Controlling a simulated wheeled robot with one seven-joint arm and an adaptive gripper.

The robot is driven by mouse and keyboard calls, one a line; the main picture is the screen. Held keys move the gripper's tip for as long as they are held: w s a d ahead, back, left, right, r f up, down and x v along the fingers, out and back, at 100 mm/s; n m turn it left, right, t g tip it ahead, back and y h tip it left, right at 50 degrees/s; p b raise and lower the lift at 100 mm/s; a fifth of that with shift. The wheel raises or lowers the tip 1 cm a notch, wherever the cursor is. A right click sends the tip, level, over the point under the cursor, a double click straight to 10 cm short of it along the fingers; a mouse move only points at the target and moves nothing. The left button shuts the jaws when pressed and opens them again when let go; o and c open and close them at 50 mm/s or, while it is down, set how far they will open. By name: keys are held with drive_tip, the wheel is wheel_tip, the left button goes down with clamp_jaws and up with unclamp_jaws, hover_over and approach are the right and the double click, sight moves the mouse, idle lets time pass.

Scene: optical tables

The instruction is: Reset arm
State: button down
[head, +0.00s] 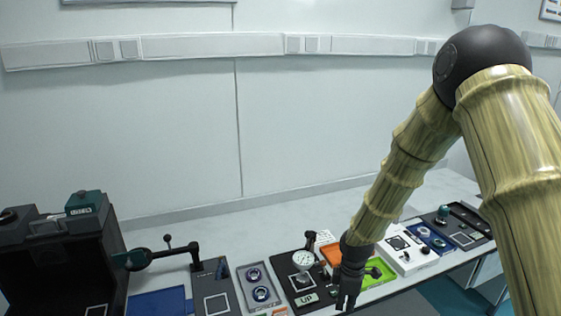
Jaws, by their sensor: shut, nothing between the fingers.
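My arm comes in from the right side of the head view, bends at a dark joint at the top right and slants down to the left. My gripper (346,302) is at its lower end, near the bottom middle of the view. It points down with its fingers together, and nothing shows between them. It is in front of a lime green tray (380,274) and just right of a black panel with a dial gauge (302,260). I cannot tell how high the fingers are above the table.
A light table (270,228) runs along the wall. A black open housing (62,258) stands at the left. A tray with ring-shaped parts (243,284), an orange tray (330,254), a white panel (406,262) and a blue tray (432,240) line the front. The table's back strip is clear.

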drive_tip(key=s+a+f+m+y+b, duration=0.1)
drive_tip(key=s+f+m+b, duration=0.4)
drive_tip(key=s+f, duration=1.15)
drive_tip(key=s+d+f+m, duration=0.1)
drive_tip(key=s+f+m, duration=0.2)
drive_tip(key=s, duration=0.3)
drive_tip(key=s+d+f+m, duration=0.2)
drive_tip(key=s+f+m, duration=0.1)
drive_tip(key=s, duration=0.4)
drive_tip(key=s+d+f+m+h, duration=0.1)
drive_tip(key=s+f+m, duration=0.2)
drive_tip(key=s, duration=0.3)
drive_tip(key=shift+s+d+f+m+b, duration=0.15)
drive_tip(key=shift+d+f+m+b, duration=0.2)
drive_tip(key=shift+m, duration=0.55)
